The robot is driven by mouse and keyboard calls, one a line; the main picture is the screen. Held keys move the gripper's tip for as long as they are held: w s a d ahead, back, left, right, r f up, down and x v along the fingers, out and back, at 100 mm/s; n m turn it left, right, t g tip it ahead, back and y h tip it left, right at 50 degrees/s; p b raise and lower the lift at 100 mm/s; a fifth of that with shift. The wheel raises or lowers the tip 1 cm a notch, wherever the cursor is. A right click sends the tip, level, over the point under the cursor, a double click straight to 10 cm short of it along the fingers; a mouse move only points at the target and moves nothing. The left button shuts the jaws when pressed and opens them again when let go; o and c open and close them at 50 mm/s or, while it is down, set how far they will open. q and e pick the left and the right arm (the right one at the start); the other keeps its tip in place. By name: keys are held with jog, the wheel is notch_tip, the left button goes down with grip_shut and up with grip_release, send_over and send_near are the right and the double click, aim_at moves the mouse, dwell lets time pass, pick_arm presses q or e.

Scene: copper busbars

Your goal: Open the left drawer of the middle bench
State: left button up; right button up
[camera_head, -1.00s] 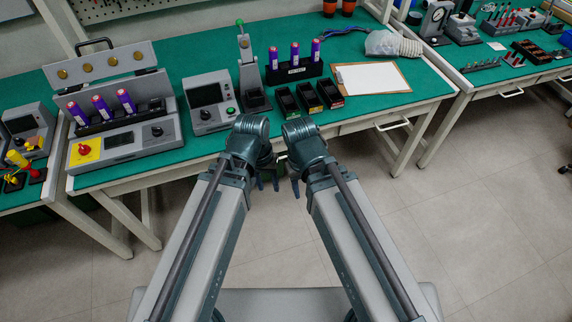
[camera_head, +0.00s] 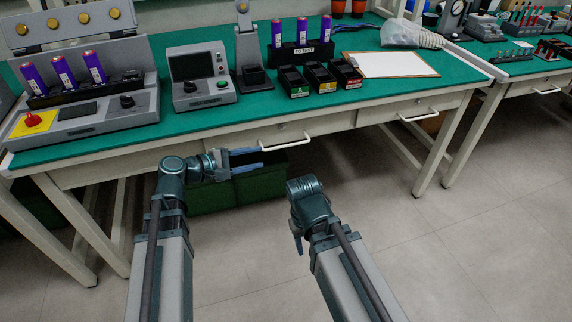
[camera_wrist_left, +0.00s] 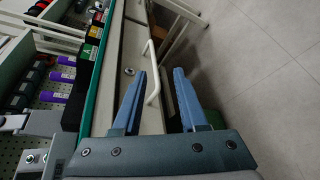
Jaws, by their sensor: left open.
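The middle bench (camera_head: 300,106) has a green top and two pale drawers under its front edge. The left drawer (camera_head: 240,142) is closed, and its pale bar handle (camera_head: 287,145) sticks out from its front. My left gripper (camera_head: 261,158) is open and empty, its fingers pointing right just left of the handle. In the left wrist view, the handle (camera_wrist_left: 153,72) appears between the fingertips of my left gripper (camera_wrist_left: 161,72); I cannot tell whether they touch. My right gripper (camera_head: 298,243) hangs low, pointing down; its jaw opening is hidden.
The right drawer (camera_head: 395,109) of the same bench is closed. A dark green bin (camera_head: 225,195) stands under the bench behind my left gripper. Small black bins (camera_head: 320,78), a grey tester (camera_head: 202,75) and a clipboard (camera_head: 390,65) lie on top. The floor at right is clear.

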aim_at(283, 147)
pick_arm(q)
jog(key=shift+n+t, duration=0.4)
jog(key=shift+n, duration=0.2)
jog(key=b+x, duration=0.1)
jog(key=x, duration=0.3)
jog(key=w+b+x, duration=0.1)
jog(key=x, duration=0.3)
jog(key=a+b+x, duration=0.1)
jog(key=b+x, duration=0.1)
jog(key=x, duration=0.3)
jog(key=shift+w+f, duration=0.1)
jog(key=shift+w, duration=0.15)
pick_arm(e)
notch_tip(283, 147, down, 5)
pick_arm(q)
grip_shut()
dwell(0.5)
